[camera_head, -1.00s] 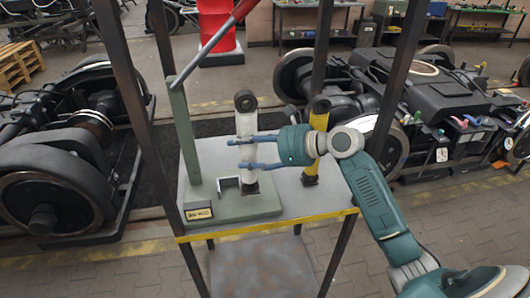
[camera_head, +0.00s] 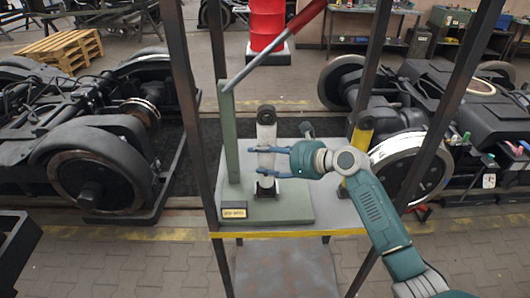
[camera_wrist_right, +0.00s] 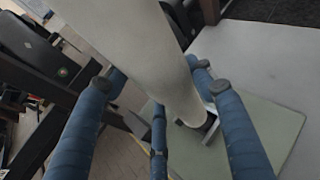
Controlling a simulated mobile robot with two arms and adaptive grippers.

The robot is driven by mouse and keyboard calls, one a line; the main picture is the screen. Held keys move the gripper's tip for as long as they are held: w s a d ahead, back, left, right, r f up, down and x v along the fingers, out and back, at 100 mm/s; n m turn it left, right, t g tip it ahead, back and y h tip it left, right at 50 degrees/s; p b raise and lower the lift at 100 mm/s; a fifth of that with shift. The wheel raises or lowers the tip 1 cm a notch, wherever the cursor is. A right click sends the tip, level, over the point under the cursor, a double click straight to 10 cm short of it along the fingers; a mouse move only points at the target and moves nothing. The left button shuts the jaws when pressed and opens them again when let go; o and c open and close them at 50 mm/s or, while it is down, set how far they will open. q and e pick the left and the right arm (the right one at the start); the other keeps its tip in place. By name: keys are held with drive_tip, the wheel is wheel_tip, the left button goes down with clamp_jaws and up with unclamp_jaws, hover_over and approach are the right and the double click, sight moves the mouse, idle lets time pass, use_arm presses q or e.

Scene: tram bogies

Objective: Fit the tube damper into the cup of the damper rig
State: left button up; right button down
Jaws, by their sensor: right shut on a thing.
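The tube damper (camera_head: 266,136) is a pale tube with a dark ring eye on top, standing about upright. My right gripper (camera_head: 256,167) comes from the right and is shut on its body. The damper rig (camera_head: 230,150) has a green post, a green base plate and a lever with a red handle. The damper's lower end overlaps a small bracket-like cup on the base plate; I cannot tell whether it is seated in it. In the right wrist view the tube (camera_wrist_right: 150,50) runs between my blue fingers, its dark lower end beside the bracket. My left gripper is not in view.
A yellow damper (camera_head: 362,135) stands on the grey table (camera_head: 325,215) at the right, behind my right arm. Dark frame posts (camera_head: 192,110) rise around the table. Wheeled bogies (camera_head: 90,165) stand on both sides. A red barrel (camera_head: 267,25) is at the back.

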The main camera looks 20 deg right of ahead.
drive_tip(key=shift+r, duration=0.3)
drive_tip(key=c, duration=0.7)
unclamp_jaws()
drive_tip(key=shift+s+f, duration=0.1)
drive_tip(key=shift+f, duration=0.15)
drive_tip(key=b+v, duration=0.2)
drive_tip(key=v, duration=1)
